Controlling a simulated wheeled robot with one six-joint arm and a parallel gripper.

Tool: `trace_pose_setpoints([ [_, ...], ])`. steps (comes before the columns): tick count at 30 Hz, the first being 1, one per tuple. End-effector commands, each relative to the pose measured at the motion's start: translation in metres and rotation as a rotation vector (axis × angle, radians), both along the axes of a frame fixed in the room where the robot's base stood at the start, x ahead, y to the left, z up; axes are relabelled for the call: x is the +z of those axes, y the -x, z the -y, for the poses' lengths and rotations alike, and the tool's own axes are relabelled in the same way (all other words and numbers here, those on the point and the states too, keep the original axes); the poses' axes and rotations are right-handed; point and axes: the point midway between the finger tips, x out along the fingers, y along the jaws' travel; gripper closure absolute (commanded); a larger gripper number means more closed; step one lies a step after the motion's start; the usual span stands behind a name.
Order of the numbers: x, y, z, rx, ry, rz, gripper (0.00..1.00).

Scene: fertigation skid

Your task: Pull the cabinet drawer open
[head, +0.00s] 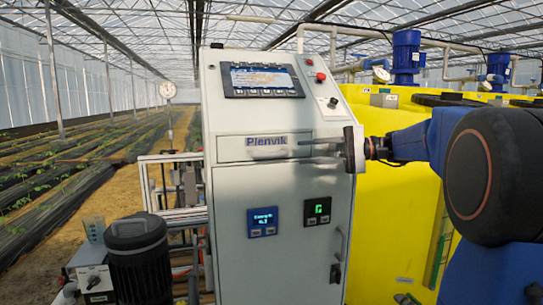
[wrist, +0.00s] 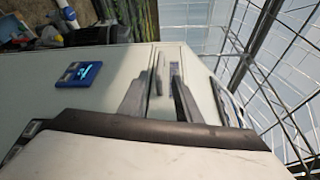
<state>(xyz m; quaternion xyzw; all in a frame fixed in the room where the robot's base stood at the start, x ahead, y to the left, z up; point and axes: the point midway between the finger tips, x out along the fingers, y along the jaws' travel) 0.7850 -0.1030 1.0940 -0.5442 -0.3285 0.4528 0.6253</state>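The grey cabinet (head: 283,215) stands upright in the middle of the head view. In the wrist view, my gripper (wrist: 158,85) points at the drawer front, fingers spread. A small grey bar, perhaps the drawer handle (wrist: 160,77), shows between the fingertips. Whether the fingers touch it cannot be told.
A screen (head: 262,79) and red button (head: 320,76) are above the drawer. Displays (head: 262,221) and a door handle (head: 341,243) are below. A yellow tank (head: 385,210) stands close on the right. A black motor (head: 138,255) is at lower left.

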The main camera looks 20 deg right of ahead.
Motion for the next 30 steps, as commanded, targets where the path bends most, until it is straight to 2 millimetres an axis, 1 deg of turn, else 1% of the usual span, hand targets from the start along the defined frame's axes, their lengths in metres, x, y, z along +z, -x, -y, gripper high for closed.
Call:
trace_pose_setpoints([
  [1, -0.001, -0.003, -0.009, 0.004, -0.001, 0.000, 0.69],
  [3, -0.001, -0.007, -0.019, 0.003, -0.001, 0.000, 0.69],
  [12, -0.005, -0.024, -0.061, 0.003, 0.000, 0.000, 0.69],
  [18, -0.007, -0.033, -0.085, 0.003, -0.001, 0.000, 0.69],
  [24, -0.009, -0.039, -0.098, 0.001, 0.001, 0.000, 0.69],
  [30, -0.009, -0.041, -0.101, 0.000, 0.001, 0.000, 0.69],
])
